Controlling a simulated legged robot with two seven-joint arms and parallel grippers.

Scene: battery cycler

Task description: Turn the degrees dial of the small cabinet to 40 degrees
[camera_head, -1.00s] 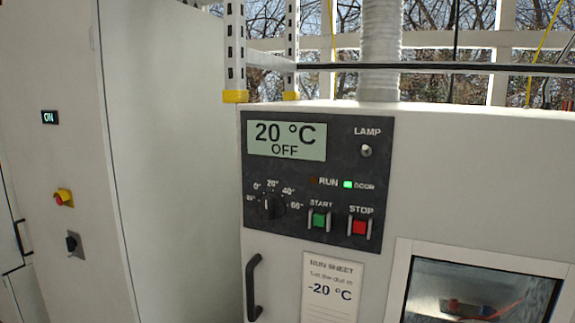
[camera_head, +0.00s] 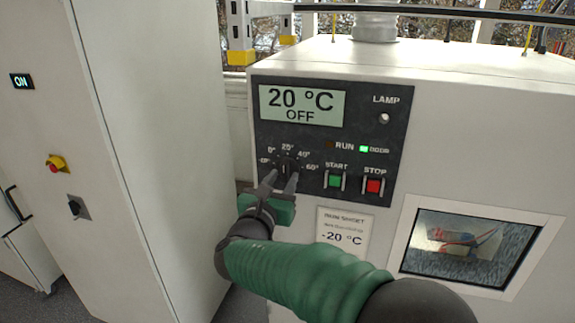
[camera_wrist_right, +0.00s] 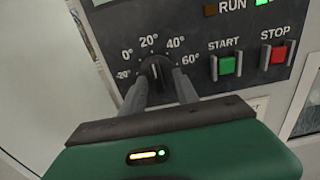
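The small cabinet (camera_head: 455,140) is white with a dark control panel (camera_head: 395,150). Its degrees dial (camera_head: 288,166) is a black knob with marks from -20° to 60°, also in the right wrist view (camera_wrist_right: 155,70). The white pointer line looks directed near 20°. The display (camera_head: 303,105) reads "20 °C OFF". My right gripper (camera_head: 279,180) is at the dial from below. In the right wrist view its two fingers (camera_wrist_right: 161,88) are apart, with the knob between or just beyond the tips. I cannot tell whether they touch it. My left gripper is not in view.
The green START button (camera_head: 335,181) and red STOP button (camera_head: 374,187) lie just right of the dial. The LAMP switch (camera_head: 384,118) is above them. A paper sheet (camera_head: 343,228) reading "-20 °C" hangs below. A tall white cabinet (camera_head: 150,130) stands at left.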

